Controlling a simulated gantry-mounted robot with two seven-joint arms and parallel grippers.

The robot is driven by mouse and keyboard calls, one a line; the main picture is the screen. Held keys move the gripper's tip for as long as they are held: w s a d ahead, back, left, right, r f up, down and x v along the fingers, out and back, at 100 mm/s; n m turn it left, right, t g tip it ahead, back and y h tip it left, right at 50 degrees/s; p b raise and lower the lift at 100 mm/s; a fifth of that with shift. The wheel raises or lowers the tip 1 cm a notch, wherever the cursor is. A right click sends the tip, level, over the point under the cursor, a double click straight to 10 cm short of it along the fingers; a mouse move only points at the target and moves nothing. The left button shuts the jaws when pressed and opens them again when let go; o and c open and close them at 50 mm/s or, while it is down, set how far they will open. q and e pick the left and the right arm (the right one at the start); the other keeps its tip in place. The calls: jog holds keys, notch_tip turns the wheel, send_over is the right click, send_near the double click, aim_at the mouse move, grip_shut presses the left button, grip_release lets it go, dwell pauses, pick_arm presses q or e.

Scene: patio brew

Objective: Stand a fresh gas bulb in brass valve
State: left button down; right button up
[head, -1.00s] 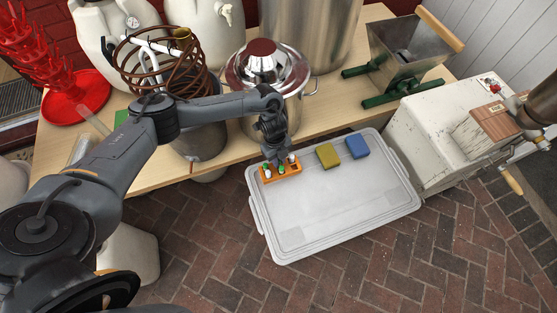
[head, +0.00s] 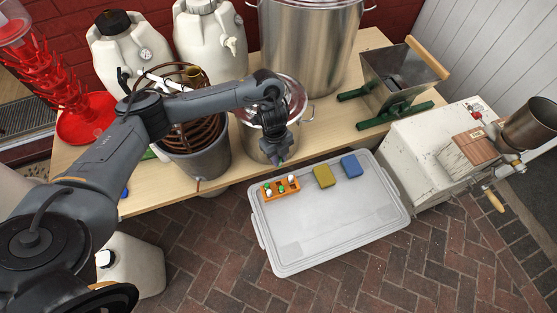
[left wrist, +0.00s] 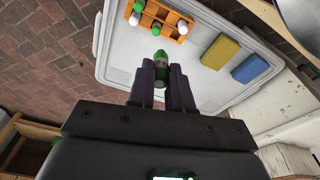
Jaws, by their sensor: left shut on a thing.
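My left gripper (head: 280,160) is shut on a gas bulb, whose green end (left wrist: 159,57) sticks out between the fingers in the left wrist view. It holds the bulb in the air, clear of the orange rack (head: 274,194), on the far side of it in the head view. The rack sits at the left end of the grey lid and holds several more bulbs with green or white ends. A brass-coloured piece (head: 193,73) shows at the top of the copper coil; I cannot tell whether it is the brass valve. My right gripper is not in view.
The grey tub lid (head: 340,220) also carries a yellow sponge (head: 324,177) and a blue one (head: 351,167). Steel pots, white kegs and the copper coil in a bucket (head: 207,155) crowd the wooden table (head: 150,185). A grain mill (head: 400,75) stands at right.

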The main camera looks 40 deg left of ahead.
aim_at(280, 159)
pick_arm(q)
jog(key=shift+r+p, duration=2.55)
jog(key=shift+r, duration=0.1)
